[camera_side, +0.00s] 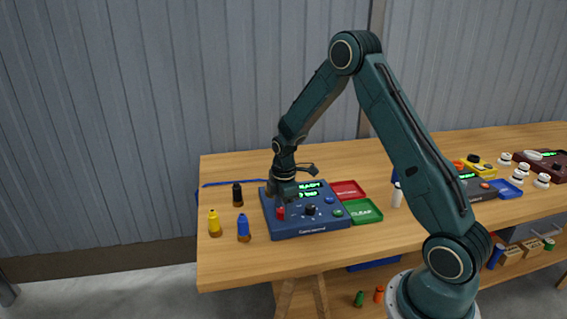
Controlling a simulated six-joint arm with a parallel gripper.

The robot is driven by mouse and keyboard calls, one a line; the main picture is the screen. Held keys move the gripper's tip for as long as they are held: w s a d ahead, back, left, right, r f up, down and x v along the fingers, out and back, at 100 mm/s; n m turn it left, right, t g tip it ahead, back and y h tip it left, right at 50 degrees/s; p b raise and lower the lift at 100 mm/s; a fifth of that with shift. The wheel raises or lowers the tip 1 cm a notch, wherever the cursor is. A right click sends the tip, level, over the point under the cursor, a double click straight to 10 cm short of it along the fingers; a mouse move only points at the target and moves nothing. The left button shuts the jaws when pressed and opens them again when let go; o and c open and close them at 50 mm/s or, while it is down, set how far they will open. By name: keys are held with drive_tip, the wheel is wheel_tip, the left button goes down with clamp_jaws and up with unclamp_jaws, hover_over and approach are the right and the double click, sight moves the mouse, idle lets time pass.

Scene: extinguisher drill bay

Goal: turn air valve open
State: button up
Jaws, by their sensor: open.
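A dark blue control panel (309,234) with green lit displays (308,191) sits near the left end of the wooden table. It carries a red upright part (281,213) at its left, a dark round knob (310,210) in the middle, and blue and green buttons at its right. I cannot tell which part is the air valve. My gripper (281,199) is open and points down over the panel's left side, just above the red part. Whether it touches the red part cannot be told. The gripper hides the panel's upper left corner.
Small yellow (214,223), blue (243,229) and black (238,195) bottle-like pieces stand left of the panel. A red tray (347,190) and a green tray (364,211) lie at its right. The table's front left corner is bare. More devices and white pieces stand far right.

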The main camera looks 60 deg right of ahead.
drive_tip(key=shift+f, duration=0.1)
drive_tip(key=shift+c, duration=0.2)
drive_tip(key=c, duration=0.9)
